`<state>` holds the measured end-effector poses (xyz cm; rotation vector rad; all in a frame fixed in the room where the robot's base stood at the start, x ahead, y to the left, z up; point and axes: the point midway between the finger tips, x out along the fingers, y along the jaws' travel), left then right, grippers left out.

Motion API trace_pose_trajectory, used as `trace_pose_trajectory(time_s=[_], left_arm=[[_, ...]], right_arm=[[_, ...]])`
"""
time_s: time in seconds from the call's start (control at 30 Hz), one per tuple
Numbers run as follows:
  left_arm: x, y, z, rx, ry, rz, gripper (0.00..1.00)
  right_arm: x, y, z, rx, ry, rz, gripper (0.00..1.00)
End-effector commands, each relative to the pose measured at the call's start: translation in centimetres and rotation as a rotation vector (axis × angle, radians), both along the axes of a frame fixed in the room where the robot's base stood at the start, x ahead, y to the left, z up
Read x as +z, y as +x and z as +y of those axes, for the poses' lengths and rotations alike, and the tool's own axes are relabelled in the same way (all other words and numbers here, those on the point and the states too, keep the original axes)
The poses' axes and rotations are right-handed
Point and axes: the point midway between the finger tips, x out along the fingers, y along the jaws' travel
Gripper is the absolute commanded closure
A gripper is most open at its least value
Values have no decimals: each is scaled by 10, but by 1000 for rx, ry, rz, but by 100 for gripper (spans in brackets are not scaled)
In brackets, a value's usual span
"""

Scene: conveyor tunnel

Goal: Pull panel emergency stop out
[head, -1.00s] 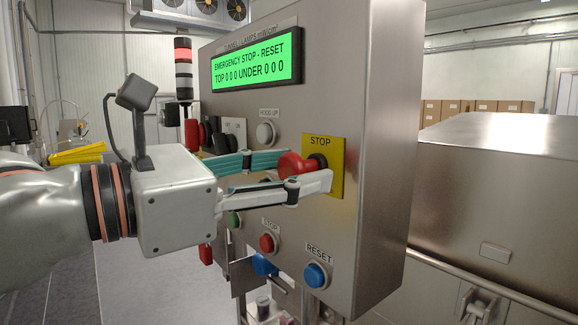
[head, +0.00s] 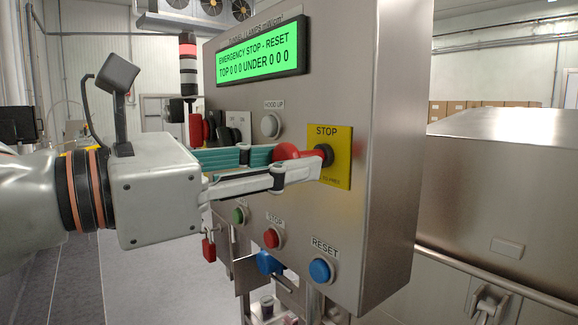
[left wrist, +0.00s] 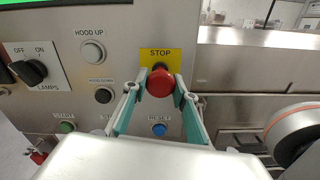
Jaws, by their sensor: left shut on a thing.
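The emergency stop is a red mushroom button (head: 286,152) on a black collar in front of a yellow STOP plate (head: 336,135) on the steel panel's face. My left gripper (head: 302,160) reaches in from the left, its fingers closed on either side of the red head. In the left wrist view the red button (left wrist: 160,82) sits between the two fingertips (left wrist: 161,88), under the STOP label. The fingers partly hide the button's stem in the head view. My right gripper is not in view.
A green display (head: 260,53) reads EMERGENCY STOP - RESET. The panel also has a HOOD UP button (head: 271,124), a red stop button (head: 273,238) and a blue RESET button (head: 321,270). The lamps switch (left wrist: 30,71) is at left. A steel housing (head: 500,190) stands right.

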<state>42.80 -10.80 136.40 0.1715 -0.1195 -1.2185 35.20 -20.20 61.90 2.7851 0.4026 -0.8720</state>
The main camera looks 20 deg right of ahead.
Motion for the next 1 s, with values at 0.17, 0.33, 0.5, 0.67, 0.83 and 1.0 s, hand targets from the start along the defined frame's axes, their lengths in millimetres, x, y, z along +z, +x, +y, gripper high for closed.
trace_pose_trajectory(time_s=[0.17, 0.33, 0.5, 0.67, 0.83, 1.0], left_arm=[[0, 0, 1, 0, 2, 1, 55], [0, 0, 0, 0, 2, 1, 55], [0, -1, 1, 0, 1, 0, 55], [0, -5, 15, 1, 1, 0, 55], [0, -16, 46, 3, 1, -1, 55], [0, -27, 79, 4, 1, 0, 55]], right_arm=[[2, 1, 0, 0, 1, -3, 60], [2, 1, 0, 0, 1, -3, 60], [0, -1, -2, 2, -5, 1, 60], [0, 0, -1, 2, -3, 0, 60], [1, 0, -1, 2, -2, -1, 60], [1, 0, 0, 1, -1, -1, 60]])
